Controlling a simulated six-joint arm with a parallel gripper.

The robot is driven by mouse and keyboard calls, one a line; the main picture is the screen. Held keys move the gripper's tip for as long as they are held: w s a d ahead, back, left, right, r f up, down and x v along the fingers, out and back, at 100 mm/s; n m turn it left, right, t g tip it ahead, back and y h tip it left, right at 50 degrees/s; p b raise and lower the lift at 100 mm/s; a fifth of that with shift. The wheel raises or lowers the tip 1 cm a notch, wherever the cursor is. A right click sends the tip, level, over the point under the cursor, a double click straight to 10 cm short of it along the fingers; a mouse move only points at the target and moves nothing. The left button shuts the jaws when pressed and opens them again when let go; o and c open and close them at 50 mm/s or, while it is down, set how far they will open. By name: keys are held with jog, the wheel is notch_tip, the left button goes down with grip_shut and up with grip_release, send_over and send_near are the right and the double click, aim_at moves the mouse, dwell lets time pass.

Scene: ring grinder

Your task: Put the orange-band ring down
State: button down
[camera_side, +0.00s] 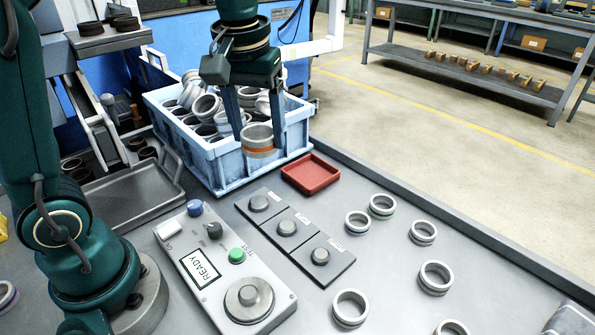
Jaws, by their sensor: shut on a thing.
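The orange-band ring (259,140) is a grey metal ring with an orange stripe around its lower part. It is between the fingers of my gripper (255,145), which is shut on it. The ring is in front of the blue crate's (215,165) contents in this view, near the crate's front right side. I cannot tell from this one view how high above the crate it is. Several plain grey rings (206,107) are piled in the crate behind and left of my gripper.
A small red tray (311,174) lies right of the crate. A black plate with knobs (287,227) and a control box (222,268) stand in front. A metal tray (128,192) is left of the crate.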

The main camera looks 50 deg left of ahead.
jog(key=w+a+f+n, duration=0.15)
jog(key=w+f, duration=0.25)
jog(key=w, duration=0.6)
send_near(310, 174)
jog(key=shift+w+f+n, duration=0.45)
jog(key=shift+f+n, duration=0.05)
jog(key=shift+n, duration=0.05)
jog(key=shift+f, duration=2.4)
jog(key=shift+f, duration=0.15)
grip_release()
